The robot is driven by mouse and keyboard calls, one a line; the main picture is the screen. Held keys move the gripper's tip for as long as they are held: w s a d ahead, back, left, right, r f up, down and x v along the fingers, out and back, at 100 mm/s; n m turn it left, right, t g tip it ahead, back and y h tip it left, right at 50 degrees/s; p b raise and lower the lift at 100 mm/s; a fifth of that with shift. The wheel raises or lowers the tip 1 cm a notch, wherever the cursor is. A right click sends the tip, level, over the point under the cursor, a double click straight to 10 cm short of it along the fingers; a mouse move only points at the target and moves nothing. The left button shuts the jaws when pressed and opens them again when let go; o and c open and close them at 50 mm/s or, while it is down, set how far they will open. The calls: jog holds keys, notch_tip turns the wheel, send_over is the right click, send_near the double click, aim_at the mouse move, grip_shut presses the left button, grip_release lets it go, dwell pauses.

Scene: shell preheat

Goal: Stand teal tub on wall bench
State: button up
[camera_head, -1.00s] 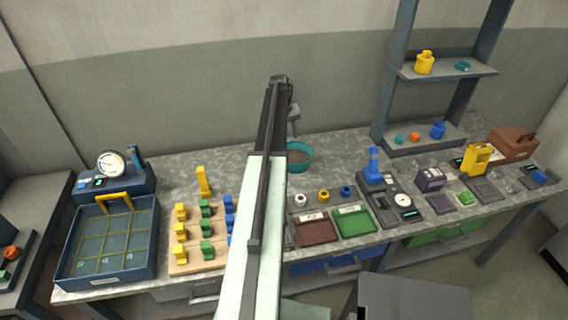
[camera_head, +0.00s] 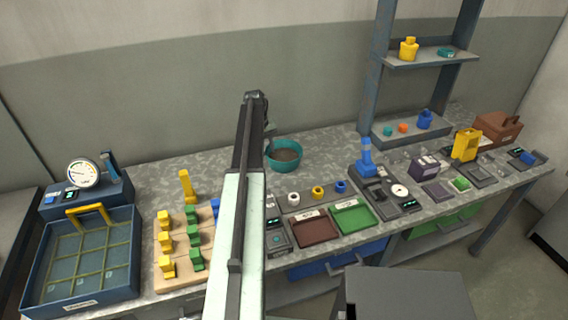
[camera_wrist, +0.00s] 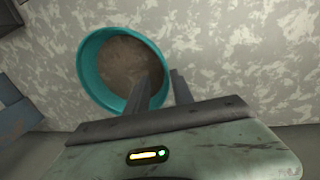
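The teal tub (camera_head: 284,162), round with a brown-grey inside, stands upright on the speckled grey bench (camera_head: 330,150) near the back wall. In the wrist view the tub (camera_wrist: 91,84) fills the upper left. My gripper (camera_wrist: 165,72) points down at the tub's near right side. Its two fingers are apart, one over the inside and one outside, with the rim between them. I see no clear contact with the wall. In the head view my gripper (camera_head: 270,146) is at the tub's left edge, partly hidden by my arm.
A blue crate (camera_head: 130,262) and a wooden board (camera_head: 160,278) with yellow and green blocks are at left. Red and green trays (camera_head: 352,217) and small instruments line the front. A shelf unit (camera_head: 440,58) rises at right. Bench around the tub is mostly clear.

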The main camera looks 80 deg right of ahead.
aim_at(269, 158)
jog(key=f+b, duration=0.5)
jog(key=shift+s+a+f, duration=0.25)
jog(key=shift+r, duration=0.2)
grip_shut()
dwell(0.9)
